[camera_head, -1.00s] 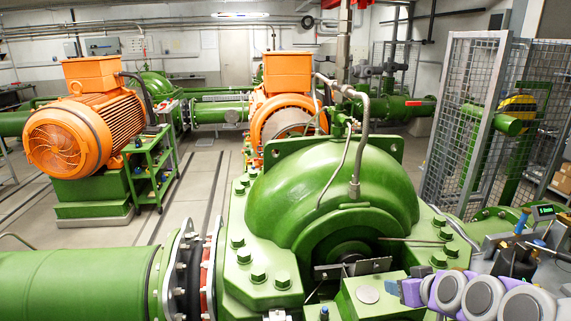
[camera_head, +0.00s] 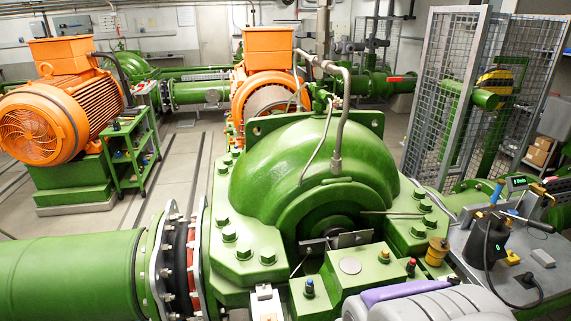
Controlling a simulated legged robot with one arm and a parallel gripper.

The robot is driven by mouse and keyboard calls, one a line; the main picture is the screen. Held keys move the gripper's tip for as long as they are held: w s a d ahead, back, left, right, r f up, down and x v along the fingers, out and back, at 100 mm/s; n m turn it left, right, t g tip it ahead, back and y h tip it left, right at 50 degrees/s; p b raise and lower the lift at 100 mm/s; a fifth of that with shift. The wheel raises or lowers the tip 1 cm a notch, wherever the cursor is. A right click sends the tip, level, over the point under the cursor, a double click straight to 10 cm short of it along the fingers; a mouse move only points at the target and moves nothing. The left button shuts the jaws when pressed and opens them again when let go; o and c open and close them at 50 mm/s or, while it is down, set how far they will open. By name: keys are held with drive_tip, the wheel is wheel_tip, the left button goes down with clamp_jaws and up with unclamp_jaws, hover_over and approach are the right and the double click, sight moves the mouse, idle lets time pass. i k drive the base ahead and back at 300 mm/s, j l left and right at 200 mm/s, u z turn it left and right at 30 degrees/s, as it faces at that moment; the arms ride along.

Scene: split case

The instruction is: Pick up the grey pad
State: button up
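A small light grey rectangular block (camera_head: 543,257), which looks like the grey pad, lies flat on the metal bench top (camera_head: 470,240) at the right. A flat grey round disc (camera_head: 350,265) also sits on the green pump casing near the bottom middle. Grey and purple links of my arm show at the bottom edge, right of the middle. No gripper fingers can be made out, so how the gripper stands is hidden. Nothing is seen touching the block.
The large green pump (camera_head: 310,175) stands left of the bench. A mesh cage (camera_head: 450,90) stands behind it. A yellow-brown pot (camera_head: 437,251) is on the casing.

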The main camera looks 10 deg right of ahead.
sight(539, 255)
drive_tip(key=z, duration=2)
drive_tip(key=u, duration=1)
drive_tip(key=i+j, duration=0.1)
drive_tip(key=j, duration=0.2)
drive_tip(key=i+j, duration=0.1)
drive_tip(key=j, duration=0.2)
drive_tip(key=i+j, duration=0.1)
drive_tip(key=j, duration=0.15)
drive_tip(key=u, duration=0.05)
